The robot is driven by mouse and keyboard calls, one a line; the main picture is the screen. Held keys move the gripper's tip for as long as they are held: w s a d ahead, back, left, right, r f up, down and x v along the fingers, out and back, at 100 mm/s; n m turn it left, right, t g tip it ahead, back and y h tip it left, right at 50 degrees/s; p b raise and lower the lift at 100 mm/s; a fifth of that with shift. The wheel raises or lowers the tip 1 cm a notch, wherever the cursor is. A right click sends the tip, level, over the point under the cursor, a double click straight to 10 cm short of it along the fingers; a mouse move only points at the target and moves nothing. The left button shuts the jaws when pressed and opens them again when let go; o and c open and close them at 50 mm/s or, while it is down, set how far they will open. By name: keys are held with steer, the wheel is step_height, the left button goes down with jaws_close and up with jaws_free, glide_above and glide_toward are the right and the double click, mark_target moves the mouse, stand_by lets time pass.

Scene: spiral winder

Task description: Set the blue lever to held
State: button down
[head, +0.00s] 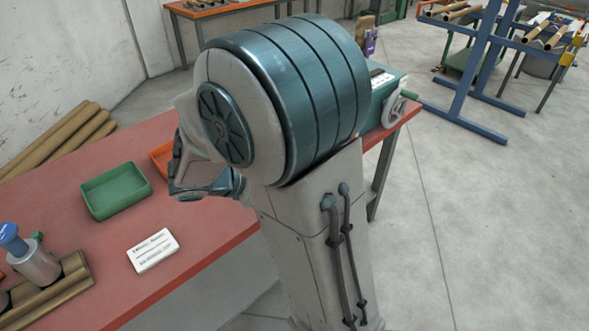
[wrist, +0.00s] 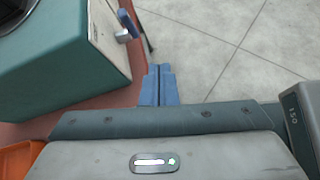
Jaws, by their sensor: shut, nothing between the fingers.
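In the wrist view a small blue lever (wrist: 127,21) sticks out from the pale front plate of a teal machine housing (wrist: 55,60) at the upper left. A short grey stub shows beside it. My gripper (wrist: 159,70) has its blue fingers shut together with nothing between them. It is below and to the right of the lever in the picture, apart from it, over the table edge and floor. In the head view my arm hides the gripper and the lever. Part of the teal machine (head: 388,84) shows behind my arm at the right. The lever's setting cannot be read.
A handwheel (head: 396,108) with a green handle is on the machine's right end. The red table (head: 205,225) holds a green tray (head: 116,190), an orange tray (head: 161,158), a white card (head: 153,250) and a blue-topped metal cylinder (head: 35,262). Open floor lies to the right.

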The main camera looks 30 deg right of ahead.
steer(key=s+a+r+m+y, duration=0.1)
steer(key=s+a+m+y, duration=0.3)
steer(key=m, duration=0.4)
steer(key=s+a+r+m+t+y, duration=0.1)
steer(key=s+a+r+m+y, duration=0.1)
steer(key=s+a+m+y, duration=0.2)
steer(key=shift+s+a+m+y, duration=0.2)
steer(key=shift+s+m+y, duration=1.7)
steer(key=shift+m, duration=0.9)
steer(key=shift+s, duration=0.15)
